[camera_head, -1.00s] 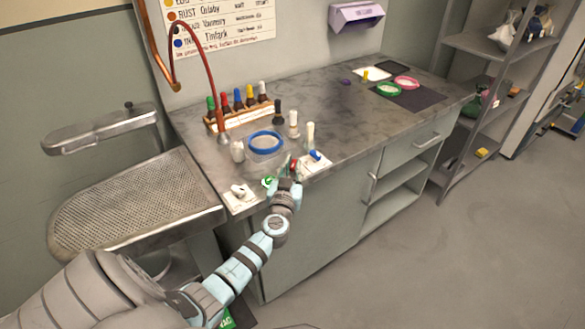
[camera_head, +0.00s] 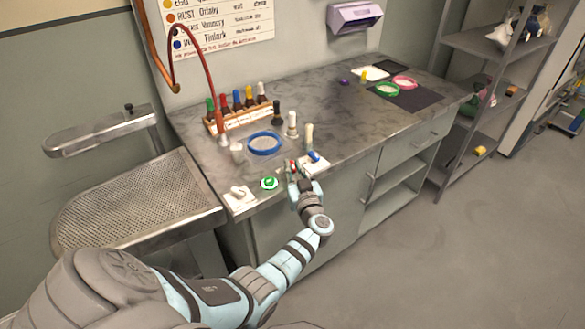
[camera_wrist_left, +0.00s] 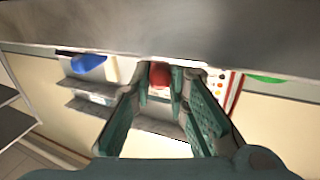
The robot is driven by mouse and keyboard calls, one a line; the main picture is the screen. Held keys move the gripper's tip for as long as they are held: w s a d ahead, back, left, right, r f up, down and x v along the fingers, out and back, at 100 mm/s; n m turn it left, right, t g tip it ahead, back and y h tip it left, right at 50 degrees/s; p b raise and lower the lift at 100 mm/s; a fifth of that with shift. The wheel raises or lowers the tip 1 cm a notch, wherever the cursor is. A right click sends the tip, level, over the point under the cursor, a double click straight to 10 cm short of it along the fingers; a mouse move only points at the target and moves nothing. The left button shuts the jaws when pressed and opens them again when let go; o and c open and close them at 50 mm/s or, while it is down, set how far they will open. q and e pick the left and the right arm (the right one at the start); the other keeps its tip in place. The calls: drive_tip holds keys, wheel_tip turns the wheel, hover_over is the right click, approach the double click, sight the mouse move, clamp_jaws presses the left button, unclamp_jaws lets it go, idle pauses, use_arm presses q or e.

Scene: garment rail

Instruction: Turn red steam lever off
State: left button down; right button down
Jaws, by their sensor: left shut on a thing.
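The red steam lever (camera_wrist_left: 160,75) shows in the left wrist view as a rounded red knob between the two fingertips of my left gripper (camera_wrist_left: 163,92). The fingers are closed on it from both sides. In the head view, my left gripper (camera_head: 294,172) is at the front edge of the counter, and only a small bit of red shows at its tip. The gripper hides most of the lever, so its angle cannot be told. My right gripper is not in view.
A blue lever (camera_head: 314,157) on a white plate stands close right of the gripper. A green round button (camera_head: 269,183) and a white knob (camera_head: 240,193) are to the left. A blue ring (camera_head: 265,143) and a bottle rack (camera_head: 240,118) stand behind. The counter's right middle is clear.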

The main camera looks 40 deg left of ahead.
use_arm(q)
drive_tip(key=n+g+b, duration=0.1)
drive_tip(key=n+g+y+b, duration=0.2)
drive_tip(key=b, duration=0.1)
drive_tip(key=shift+w+d+f+g, duration=0.2)
drive_tip(key=shift+f+g, duration=0.1)
drive_tip(key=shift+g, duration=0.1)
drive_tip(key=shift+r+n+g+y+b, duration=0.2)
drive_tip(key=shift+n+g+y+b, duration=0.35)
drive_tip(key=shift+g+b, duration=0.5)
drive_tip(key=c, duration=1.8)
unclamp_jaws()
drive_tip(key=shift+c, duration=0.2)
drive_tip(key=v, duration=1.2)
drive_tip(key=shift+w+a+r, duration=0.1)
drive_tip(key=shift+r, duration=0.05)
